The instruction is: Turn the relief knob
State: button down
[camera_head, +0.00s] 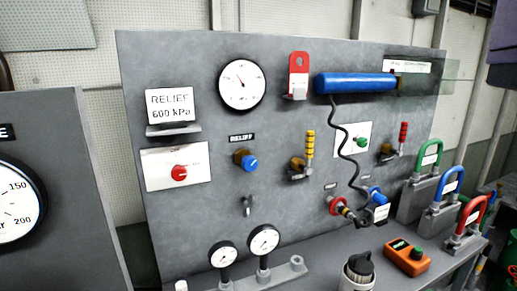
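The relief knob (249,163) is a blue knob on a brass-coloured body, mounted on the grey panel (215,200) below a black label reading RELIEF (241,137). It is left of the panel's middle and nothing covers it. A white sign (170,103) above and to its left reads RELIEF 600 kPa. My gripper is not in view.
A red knob (179,173) on a white plate is left of the relief knob, and a yellow-handled valve (310,145) is right of it. Small gauges (263,240), an orange device (407,257) and coloured padlocks (449,182) stand below and right. A black hose (344,150) hangs across the panel.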

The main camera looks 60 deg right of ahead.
aim_at(250, 163)
jog(key=z, duration=0.85)
